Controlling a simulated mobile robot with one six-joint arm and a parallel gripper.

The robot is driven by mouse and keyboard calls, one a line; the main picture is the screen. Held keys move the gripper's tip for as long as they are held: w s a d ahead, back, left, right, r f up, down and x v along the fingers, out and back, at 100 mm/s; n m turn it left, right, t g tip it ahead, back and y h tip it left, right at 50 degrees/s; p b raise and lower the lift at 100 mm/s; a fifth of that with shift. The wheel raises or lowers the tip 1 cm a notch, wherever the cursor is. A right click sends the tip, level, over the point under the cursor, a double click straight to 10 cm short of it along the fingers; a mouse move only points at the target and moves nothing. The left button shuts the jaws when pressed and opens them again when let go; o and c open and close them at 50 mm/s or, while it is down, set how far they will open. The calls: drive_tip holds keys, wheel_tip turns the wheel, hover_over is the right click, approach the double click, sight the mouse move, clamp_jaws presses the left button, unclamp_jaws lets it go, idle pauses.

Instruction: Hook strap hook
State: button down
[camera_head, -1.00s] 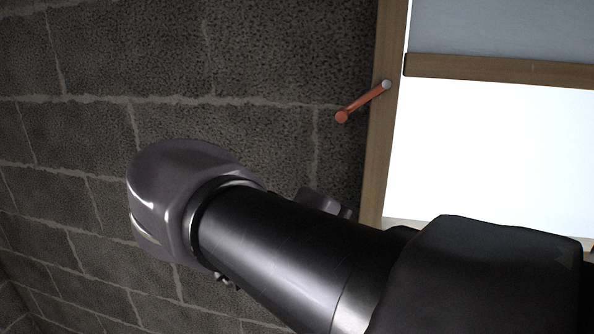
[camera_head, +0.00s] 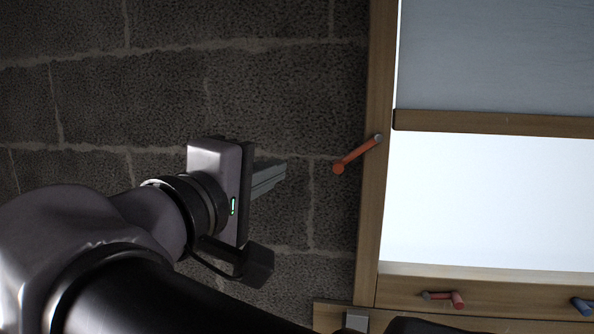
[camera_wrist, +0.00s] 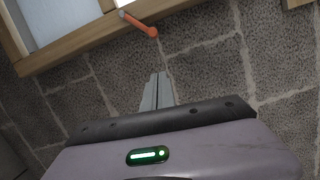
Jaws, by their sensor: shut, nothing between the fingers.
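An orange-red peg with a grey end (camera_head: 357,154) sticks out from the upright wooden post left of the window-like opening, in the head view. It also shows in the wrist view (camera_wrist: 139,24), ahead of the fingers. My gripper (camera_head: 284,168) is left of the peg, in front of the block wall, pointing right. Its grey fingers are together and empty, apart from the peg; they also show in the wrist view (camera_wrist: 157,78). No strap or strap hook can be made out in these frames.
The wooden post (camera_head: 376,150) borders a bright opening (camera_head: 485,205) with a grey panel above. A red peg-like piece (camera_head: 444,298) and a blue one (camera_head: 582,306) sit on the lower wooden rail (camera_head: 400,291). The block wall (camera_head: 290,90) is bare.

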drive_tip(key=w+d, duration=0.5)
drive_tip(key=d, duration=0.1)
drive_tip(key=shift+w+d+f+b, duration=0.2)
drive_tip(key=shift+d+f+b, duration=0.15)
drive_tip(key=shift+f, duration=0.05)
drive_tip(key=shift+s, duration=0.1)
drive_tip(key=d+f+n+t+b, duration=0.2)
drive_tip(key=d+f+n+b, duration=0.3)
drive_tip(key=b, duration=0.3)
drive_tip(key=s+a, duration=0.4)
drive_tip(key=s, duration=0.4)
drive_tip(key=s+a+n, duration=0.1)
drive_tip(key=s+a, duration=0.3)
drive_tip(key=s, duration=0.4)
drive_tip(key=shift+s+a+f, duration=0.2)
drive_tip(key=shift+s+f, duration=0.05)
drive_tip(key=shift+f, duration=0.15)
